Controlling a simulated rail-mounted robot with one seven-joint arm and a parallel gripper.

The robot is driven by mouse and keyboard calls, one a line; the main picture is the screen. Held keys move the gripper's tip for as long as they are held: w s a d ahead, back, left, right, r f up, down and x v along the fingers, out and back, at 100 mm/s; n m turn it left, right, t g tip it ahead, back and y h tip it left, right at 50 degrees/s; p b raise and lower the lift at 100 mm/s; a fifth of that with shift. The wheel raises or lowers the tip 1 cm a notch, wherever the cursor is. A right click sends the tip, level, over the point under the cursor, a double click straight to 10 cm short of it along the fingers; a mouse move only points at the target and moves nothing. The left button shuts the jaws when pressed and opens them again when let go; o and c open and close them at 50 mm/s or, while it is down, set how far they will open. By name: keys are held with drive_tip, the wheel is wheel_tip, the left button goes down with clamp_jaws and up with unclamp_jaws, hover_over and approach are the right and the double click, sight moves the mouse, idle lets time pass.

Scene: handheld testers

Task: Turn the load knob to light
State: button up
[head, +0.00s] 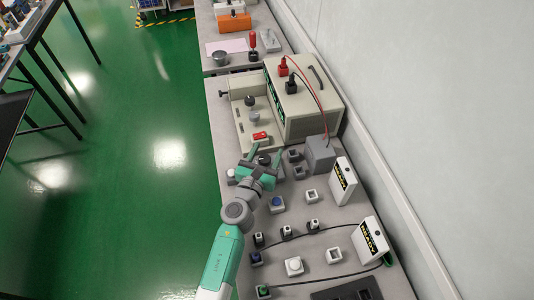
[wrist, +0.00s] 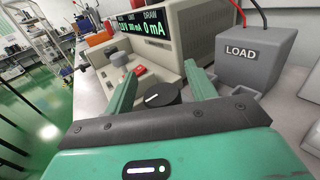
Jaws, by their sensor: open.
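The load knob (wrist: 160,96) is black and round with a white pointer line. In the wrist view it stands between the two green fingers of my open gripper (wrist: 163,72), with a gap on each side. The head view shows my gripper (head: 267,152) over the bench at the front of the grey LOAD box (head: 320,155). The box shows at the right of the wrist view (wrist: 256,62), labelled LOAD. The pointer line runs slantwise; position labels around the knob are hidden or too small to read.
A beige power supply (head: 305,105) with a lit display (wrist: 142,24) stands beyond, its drain reading 0 mA. Red and black leads run to the LOAD box. A red switch (head: 260,136) sits left of it.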

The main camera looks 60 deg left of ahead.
drive_tip(key=shift+w, duration=0.1)
drive_tip(key=c, duration=1)
drive_tip(key=shift+r+m+t+h+p, duration=0.1)
drive_tip(key=shift+m+t+h+p, duration=0.2)
drive_tip(key=shift+h, duration=0.1)
drive_tip(key=shift+w+r+m+t+h+p, duration=0.1)
drive_tip(key=shift+m+t+h+p, duration=0.35)
drive_tip(key=shift+m+t+h, duration=0.2)
drive_tip(key=m+t+h, duration=0.2)
drive_tip(key=m+h, duration=0.1)
drive_tip(key=h, duration=0.2)
drive_tip(key=shift+w+d, duration=0.1)
drive_tip(key=shift+d, duration=0.05)
drive_tip(key=m+h, duration=0.1)
drive_tip(key=h, duration=0.1)
drive_tip(key=m+t+h+b, duration=0.1)
drive_tip(key=m+h, duration=0.1)
drive_tip(key=m+h+b, duration=0.1)
drive_tip(key=h, duration=0.1)
drive_tip(key=shift+d+f+m, duration=0.25)
drive_tip(key=shift+d, duration=0.1)
drive_tip(key=shift+d+m+h+b, duration=0.15)
drive_tip(key=shift+m+h+b, duration=0.35)
drive_tip(key=shift+h, duration=0.45)
drive_tip(key=shift+d+m+h+b, duration=0.1)
drive_tip(key=shift+m+h+b, duration=0.4)
drive_tip(key=shift+h, duration=0.4)
drive_tip(key=shift+r+m+h, duration=0.1)
drive_tip(key=shift+m+h, duration=0.2)
